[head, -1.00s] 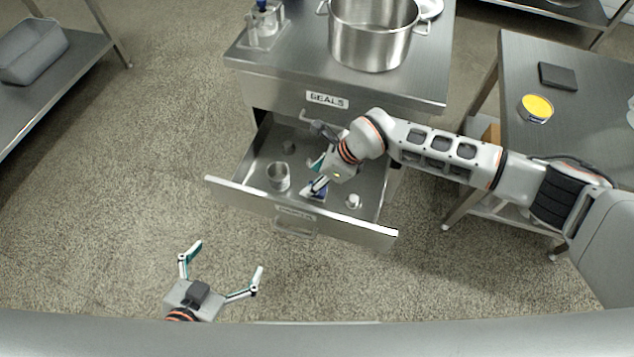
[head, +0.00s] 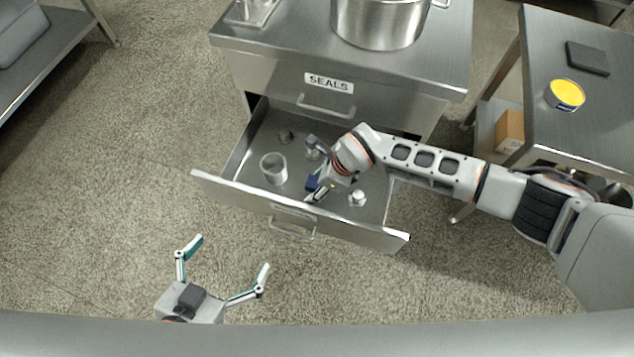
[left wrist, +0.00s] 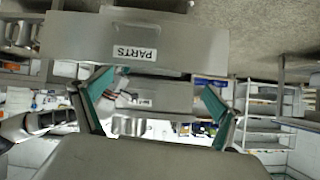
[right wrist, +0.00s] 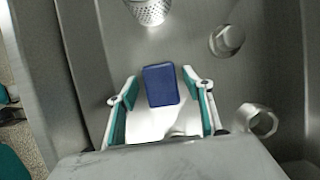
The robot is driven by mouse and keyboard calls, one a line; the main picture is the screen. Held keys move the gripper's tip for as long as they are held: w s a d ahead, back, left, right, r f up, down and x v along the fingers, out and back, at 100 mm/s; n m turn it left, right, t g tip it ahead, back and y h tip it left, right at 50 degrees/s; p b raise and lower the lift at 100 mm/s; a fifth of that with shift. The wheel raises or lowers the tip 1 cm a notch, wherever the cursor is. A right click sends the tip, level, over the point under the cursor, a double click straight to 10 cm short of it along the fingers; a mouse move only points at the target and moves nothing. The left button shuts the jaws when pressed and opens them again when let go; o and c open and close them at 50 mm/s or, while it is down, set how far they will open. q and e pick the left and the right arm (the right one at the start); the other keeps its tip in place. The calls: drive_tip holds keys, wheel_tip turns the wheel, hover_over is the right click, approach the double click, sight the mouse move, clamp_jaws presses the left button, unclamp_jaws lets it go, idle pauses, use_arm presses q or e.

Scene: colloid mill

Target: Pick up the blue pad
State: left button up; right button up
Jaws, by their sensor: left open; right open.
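The blue pad (right wrist: 161,85) lies flat on the drawer floor in the right wrist view, just ahead of and between the fingertips of my right gripper (right wrist: 158,82). The fingers are open on either side and apart from it. In the head view a little of the blue pad (head: 312,183) shows beside my right gripper (head: 322,192), which reaches down into the open drawer (head: 240,160); the wrist hides the rest. My left gripper (head: 224,268) is open and empty over the floor in front of the drawer.
In the drawer, a metal cup (head: 273,168) stands left of the pad and a small metal fitting (head: 358,198) right of it. The drawer's front wall (head: 300,211) is close to my right gripper. A large pot (head: 380,22) stands on the cabinet above.

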drive_tip(key=shift+w+r, duration=0.15)
drive_tip(key=shift+r, duration=0.1)
drive_tip(key=c, duration=1.2)
drive_tip(key=shift+r, duration=0.45)
drive_tip(key=r, duration=0.2)
drive_tip(key=r+p, duration=0.1)
drive_tip(key=r, duration=0.1)
drive_tip(key=r+p, duration=0.1)
drive_tip(key=shift+w+r, duration=0.3)
drive_tip(key=shift+r, duration=0.1)
use_arm(q)
drive_tip(key=a+p, duration=0.1)
drive_tip(key=p, duration=0.1)
drive_tip(key=s+a+y+p, duration=0.1)
drive_tip(key=a+p, duration=0.1)
drive_tip(key=shift+a+f, duration=0.2)
drive_tip(key=shift+a, duration=0.05)
use_arm(e)
wheel_tip(320, 180, up, 13)
drive_tip(key=shift+s+r, duration=0.15)
drive_tip(key=shift+s, duration=0.2)
